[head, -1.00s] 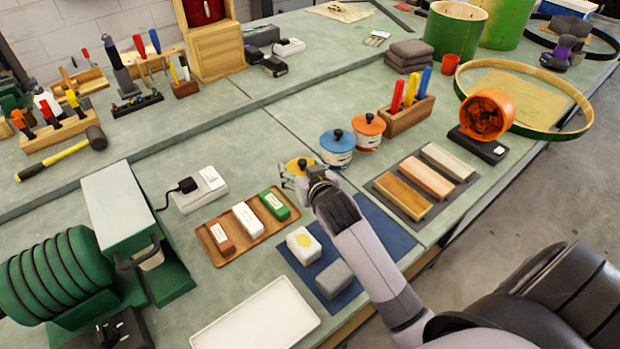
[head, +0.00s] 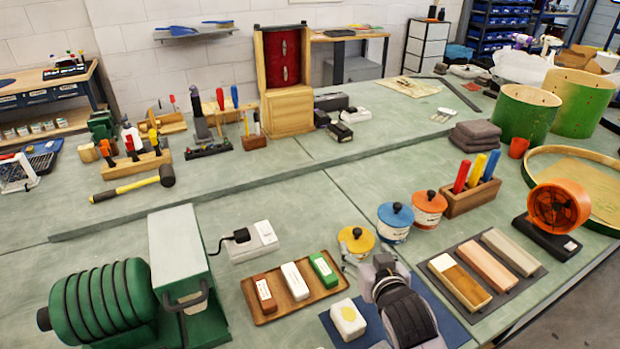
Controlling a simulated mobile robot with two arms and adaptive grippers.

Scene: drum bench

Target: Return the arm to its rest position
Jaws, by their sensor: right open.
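My right arm (head: 405,312) reaches in from the bottom edge, over the blue mat (head: 452,328). My right gripper (head: 352,262) is open beside the yellow-lidded pot (head: 357,239), at the pot's near side. Its fingers are small and partly lost against the pot, and I cannot tell whether they touch it. The arm hides much of the blue mat. A white block with a yellow spot (head: 348,319) lies just left of the arm. My left gripper is out of view.
Blue-lidded (head: 395,218) and orange-lidded (head: 429,207) pots stand behind the gripper. A wooden tray of blocks (head: 268,316) lies to its left and a dark mat with bars (head: 518,283) to its right. An orange fan (head: 558,207) stands near the right edge.

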